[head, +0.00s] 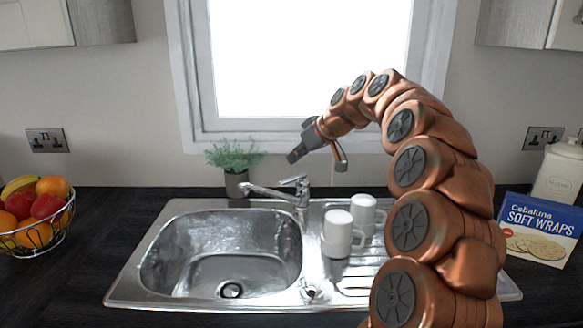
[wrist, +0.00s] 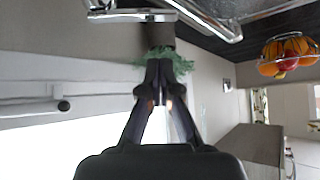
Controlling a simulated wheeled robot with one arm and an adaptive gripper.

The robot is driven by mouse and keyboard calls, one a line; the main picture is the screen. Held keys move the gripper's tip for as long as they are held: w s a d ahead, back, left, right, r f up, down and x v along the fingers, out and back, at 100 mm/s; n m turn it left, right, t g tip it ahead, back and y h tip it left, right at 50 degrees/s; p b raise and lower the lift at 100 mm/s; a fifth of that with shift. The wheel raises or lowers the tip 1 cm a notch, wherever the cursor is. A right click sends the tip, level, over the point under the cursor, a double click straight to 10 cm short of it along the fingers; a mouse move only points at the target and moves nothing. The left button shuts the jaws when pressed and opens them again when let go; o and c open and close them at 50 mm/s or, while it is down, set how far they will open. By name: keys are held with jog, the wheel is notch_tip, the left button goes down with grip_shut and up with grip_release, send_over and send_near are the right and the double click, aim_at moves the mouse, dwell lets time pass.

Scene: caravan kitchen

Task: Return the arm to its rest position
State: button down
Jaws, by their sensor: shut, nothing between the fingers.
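My copper-coloured arm (head: 412,170) rises from the lower right and curves over to the left, in front of the window. My gripper (head: 294,156) is at its end, in the air above the tap (head: 290,192) and right of the potted plant (head: 235,160). In the wrist view the fingers of my gripper (wrist: 158,72) meet at their tips. Nothing shows between them, so it is shut and empty. The plant's leaves (wrist: 185,65) show behind the fingertips there. Part of the counter is hidden behind my arm.
A steel sink (head: 150,232) is set in the dark counter. White mugs (head: 338,228) stand on its drainer, left of my arm. A fruit basket (head: 62,226) is at the far left. A soft wraps box (head: 541,231) and white canister (head: 560,172) are at the right.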

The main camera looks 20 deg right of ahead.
jog(key=v, duration=0.8)
jog(key=shift+b, duration=0.4)
jog(key=shift+d, duration=0.15)
jog(key=s+a+f+g+p, duration=0.2)
jog(key=s+a+f+g, duration=0.1)
jog(key=s+a, duration=0.55)
jog(key=s+a+f+g+p, duration=0.2)
jog(key=s+a+f+p, duration=0.1)
jog(key=s+a, duration=0.5)
jog(key=s+f+m+g+h+p, duration=0.2)
jog(key=s+f, duration=0.3)
jog(key=s, duration=0.8)
jog(key=s+f+m+g+h+p, duration=0.2)
jog(key=s+f, duration=0.4)
jog(key=s, duration=0.7)
jog(key=shift+a+f+m+g+p, duration=0.2)
jog(key=shift+a+m+g+p, duration=0.1)
jog(key=shift+a+m+g, duration=0.15)
